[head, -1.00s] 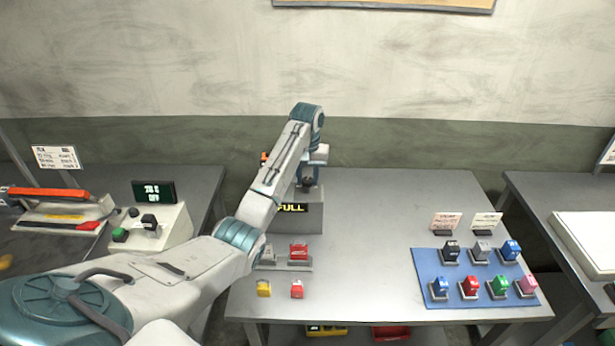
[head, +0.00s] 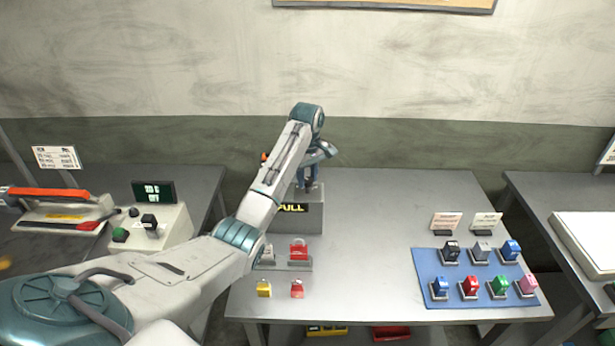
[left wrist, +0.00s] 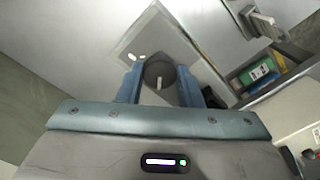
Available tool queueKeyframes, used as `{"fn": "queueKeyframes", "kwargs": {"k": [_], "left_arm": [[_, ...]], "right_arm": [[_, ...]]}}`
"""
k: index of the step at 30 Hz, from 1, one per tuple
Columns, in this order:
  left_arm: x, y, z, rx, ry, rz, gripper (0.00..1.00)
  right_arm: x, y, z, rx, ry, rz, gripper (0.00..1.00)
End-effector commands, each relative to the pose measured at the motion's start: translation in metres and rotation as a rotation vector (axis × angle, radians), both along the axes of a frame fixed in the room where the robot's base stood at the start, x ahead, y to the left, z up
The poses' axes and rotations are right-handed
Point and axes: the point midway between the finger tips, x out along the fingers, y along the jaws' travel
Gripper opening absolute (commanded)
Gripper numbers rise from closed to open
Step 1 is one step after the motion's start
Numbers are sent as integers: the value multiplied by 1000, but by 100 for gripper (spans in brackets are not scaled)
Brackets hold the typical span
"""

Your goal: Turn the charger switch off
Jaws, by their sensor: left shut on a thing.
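The charger (head: 312,222) is a grey box at the back left of the middle table, with a lit display reading "FULL", its start partly covered by my arm. Its switch is a dark round knob (left wrist: 153,66) with a white mark, seen on the box's top in the left wrist view. My left gripper (head: 308,183) is over the box top. In the left wrist view, its two blue fingers (left wrist: 160,84) stand on either side of the knob and are shut on it. In the head view the knob is mostly hidden by the gripper. My right gripper is not in view.
A red padlock-like block (head: 299,250) sits on a small stand before the charger, with yellow (head: 264,288) and red (head: 297,290) blocks nearer. A blue mat (head: 428,268) with several coloured blocks lies at right. The table's middle is clear.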

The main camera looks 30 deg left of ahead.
Motion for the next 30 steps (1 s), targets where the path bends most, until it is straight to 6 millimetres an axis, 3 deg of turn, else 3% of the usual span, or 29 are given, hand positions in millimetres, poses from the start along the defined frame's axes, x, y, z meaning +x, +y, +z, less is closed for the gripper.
{"fn": "queueKeyframes", "kwargs": {"k": [9, 23, 24, 27, 30], "left_arm": [[1, 1, 3, 3, -7, 94, 9], [2, 1, 3, 3, -8, 105, 9], [2, 1, 3, 3, -8, 105, 36], [1, 1, 3, 2, -7, 104, 54], [1, 1, 2, 2, -5, 104, 54]], "right_arm": [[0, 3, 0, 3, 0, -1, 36], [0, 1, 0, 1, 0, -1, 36], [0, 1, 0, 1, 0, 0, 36], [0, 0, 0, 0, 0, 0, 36], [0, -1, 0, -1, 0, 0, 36]]}}
